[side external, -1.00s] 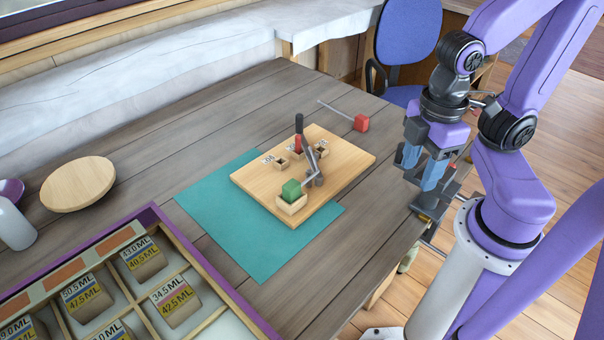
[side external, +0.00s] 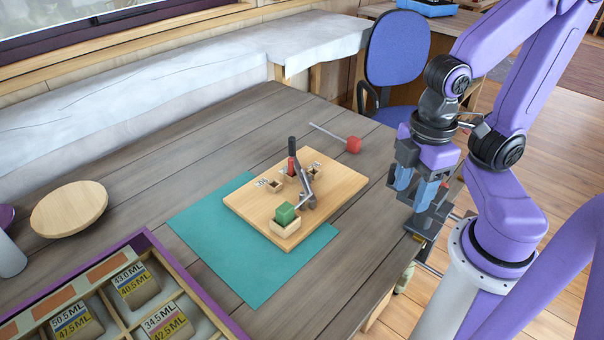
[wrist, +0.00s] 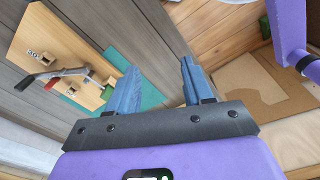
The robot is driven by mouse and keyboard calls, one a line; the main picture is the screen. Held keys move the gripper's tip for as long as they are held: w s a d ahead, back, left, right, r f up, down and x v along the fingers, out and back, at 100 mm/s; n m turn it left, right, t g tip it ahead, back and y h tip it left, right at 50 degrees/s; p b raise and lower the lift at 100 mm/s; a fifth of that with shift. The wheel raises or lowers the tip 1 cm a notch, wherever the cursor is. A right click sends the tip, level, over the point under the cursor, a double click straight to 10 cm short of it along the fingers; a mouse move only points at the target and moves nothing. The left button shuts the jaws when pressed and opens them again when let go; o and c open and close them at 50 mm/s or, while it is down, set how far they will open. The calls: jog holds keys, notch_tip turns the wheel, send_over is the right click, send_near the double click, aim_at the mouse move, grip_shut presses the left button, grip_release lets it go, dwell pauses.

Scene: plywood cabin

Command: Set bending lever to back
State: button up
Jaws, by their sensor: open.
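The bending lever (side external: 305,186) is a grey metal arm with a black and red grip, mounted on a light wooden board (side external: 345,187). In the side external view its grip rises toward the back of the board, near small labelled wooden blocks. A green block (side external: 285,213) sits in a wooden holder at the board's front. The wrist view also shows the lever (wrist: 47,77) and board (wrist: 65,25) at left. My gripper (side external: 413,192) is open and empty, right of the board and clear of the lever; its blue fingers (wrist: 158,80) show apart in the wrist view.
A teal mat (side external: 250,285) lies under the board. A thin rod with a red end (side external: 353,145) lies behind it. A compartment tray (side external: 185,275) is at front left and a round wooden disc (side external: 68,208) at far left.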

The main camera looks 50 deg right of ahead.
dwell(0.3)
jog(key=w+a+r+m, duration=0.1)
jog(key=w+a+m, duration=0.1)
jog(key=w, duration=0.4)
jog(key=w+a+r+m, duration=0.2)
jog(key=w+m, duration=0.1)
jog(key=w, duration=0.3)
jog(key=m, duration=1.2)
send_over(292, 143)
notch_tip(292, 143, down, 4)
jog(key=f, duration=1.7)
jog(key=shift+w+d, duration=0.4)
grip_shut()
